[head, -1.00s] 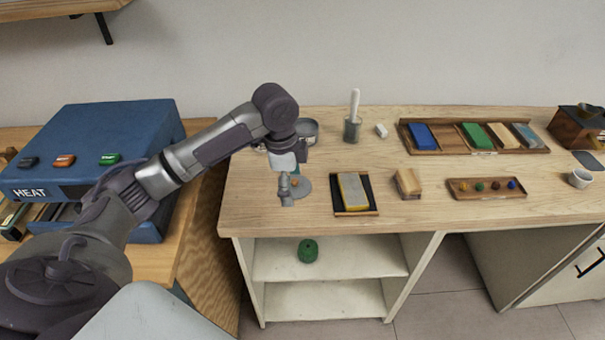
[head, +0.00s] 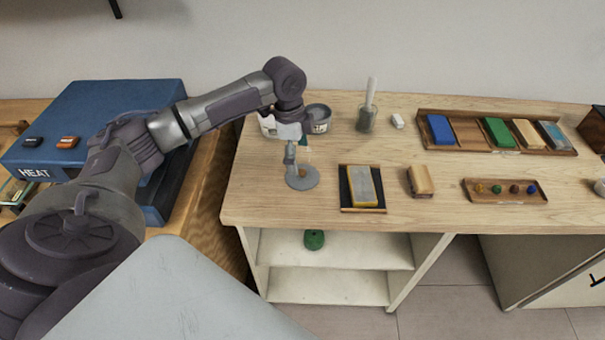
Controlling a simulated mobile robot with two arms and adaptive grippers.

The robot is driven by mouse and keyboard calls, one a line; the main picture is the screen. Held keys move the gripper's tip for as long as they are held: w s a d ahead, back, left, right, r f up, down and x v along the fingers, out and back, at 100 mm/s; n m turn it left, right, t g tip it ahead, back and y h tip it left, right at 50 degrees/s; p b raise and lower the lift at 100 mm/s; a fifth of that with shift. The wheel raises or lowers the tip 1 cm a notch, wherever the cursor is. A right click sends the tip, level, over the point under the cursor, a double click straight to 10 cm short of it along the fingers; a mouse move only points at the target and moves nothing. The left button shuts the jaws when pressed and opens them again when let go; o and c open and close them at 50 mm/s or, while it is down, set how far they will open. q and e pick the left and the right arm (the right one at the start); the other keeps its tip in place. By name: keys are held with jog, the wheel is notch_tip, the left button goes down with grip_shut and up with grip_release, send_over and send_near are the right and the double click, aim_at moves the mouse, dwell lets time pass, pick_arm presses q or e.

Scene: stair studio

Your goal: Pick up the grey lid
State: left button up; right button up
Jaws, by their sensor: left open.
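The grey lid (head: 308,181) is a flat round disc with a small brownish knob, lying on the wooden tabletop towards its left side. My left gripper (head: 291,172) is open and points down over the lid's left part. Its fingers hide some of the lid, and I cannot tell whether they touch it. My right gripper is not in view.
A grey tin (head: 319,118) stands behind my gripper. A dark tray with a yellow block (head: 363,188) and a wooden block (head: 420,181) lie to the right. A blue heater box (head: 100,115) is at left.

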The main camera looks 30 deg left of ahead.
aim_at(301, 171)
pick_arm(q)
jog(key=f, duration=0.1)
jog(key=d+f+p, duration=0.1)
jog(key=f, duration=0.1)
jog(key=shift+s+f, duration=0.15)
jog(key=shift+f, duration=0.65)
jog(key=shift+d, duration=0.1)
grip_shut()
